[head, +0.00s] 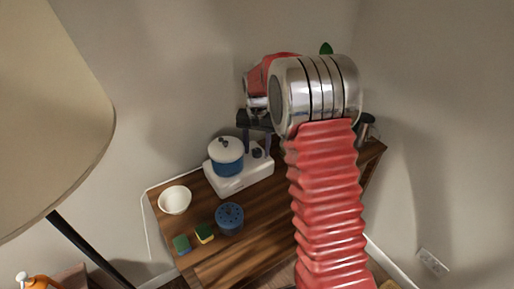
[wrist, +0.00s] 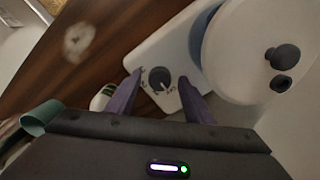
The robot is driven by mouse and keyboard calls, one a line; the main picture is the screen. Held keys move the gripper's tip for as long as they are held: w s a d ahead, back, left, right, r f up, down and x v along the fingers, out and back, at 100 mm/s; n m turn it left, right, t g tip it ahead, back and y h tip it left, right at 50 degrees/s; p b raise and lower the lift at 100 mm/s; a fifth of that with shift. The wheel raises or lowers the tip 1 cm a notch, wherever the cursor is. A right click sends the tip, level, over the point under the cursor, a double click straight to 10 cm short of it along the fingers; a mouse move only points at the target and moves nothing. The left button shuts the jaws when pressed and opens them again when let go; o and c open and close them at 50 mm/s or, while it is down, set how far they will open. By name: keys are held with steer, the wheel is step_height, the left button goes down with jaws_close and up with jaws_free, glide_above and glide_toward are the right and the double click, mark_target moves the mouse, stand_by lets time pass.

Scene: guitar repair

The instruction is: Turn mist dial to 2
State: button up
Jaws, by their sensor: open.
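A dark round dial (head: 257,153) sits on top of a white base unit (head: 236,184), beside a blue pot (head: 227,165) with a white lid. In the wrist view the dial (wrist: 160,78) has small marks around it on the white top (wrist: 150,55); I cannot read its setting. My gripper (head: 257,143) is above the dial end of the unit. In the wrist view my gripper (wrist: 161,78) is open, with one dark finger on each side of the dial. I cannot tell whether either finger touches it.
The pot's white lid (wrist: 270,45) is close to the right finger. On the wooden table (head: 258,220) are a white bowl (head: 174,200), a blue holed container (head: 229,217), and two sponges (head: 204,233). A lamp shade (head: 45,110) fills the left. My arm hides the table's right part.

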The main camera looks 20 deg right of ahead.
steer(key=shift+c, duration=0.5)
steer(key=c, duration=0.9)
